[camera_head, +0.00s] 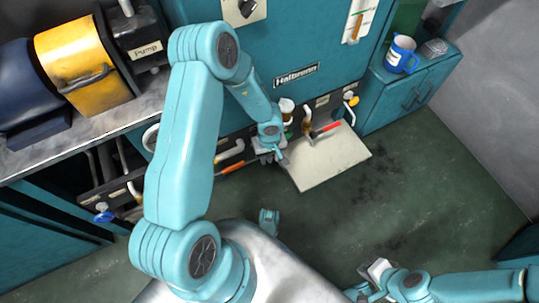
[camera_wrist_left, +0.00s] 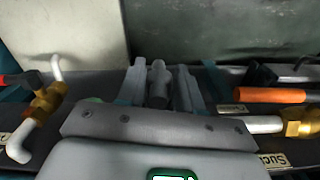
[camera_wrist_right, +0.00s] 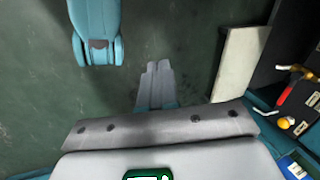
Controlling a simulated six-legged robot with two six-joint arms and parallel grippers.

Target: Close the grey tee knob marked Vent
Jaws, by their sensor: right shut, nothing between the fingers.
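My left gripper (camera_head: 272,152) reaches to the dark pipe panel low on the teal machine in the head view. In the left wrist view its two fingers (camera_wrist_left: 160,92) stand apart, one on each side of a grey knob-like part (camera_wrist_left: 157,78), with a narrow gap visible on the right. This looks like the grey tee knob; no Vent label is readable, and the gripper covers this spot in the head view. My right gripper (camera_head: 370,277) is low at the right in the head view, away from the panel. Its fingers (camera_wrist_right: 157,85) are together and empty.
A pale board (camera_head: 325,160) lies below the panel. An orange-handled valve (camera_wrist_left: 275,95) is right of my left fingers; a brass valve (camera_wrist_left: 45,100) is left. A red-handled valve (camera_head: 325,129) also shows. A blue mug (camera_head: 400,54) stands on the right cabinet. The floor at right is clear.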

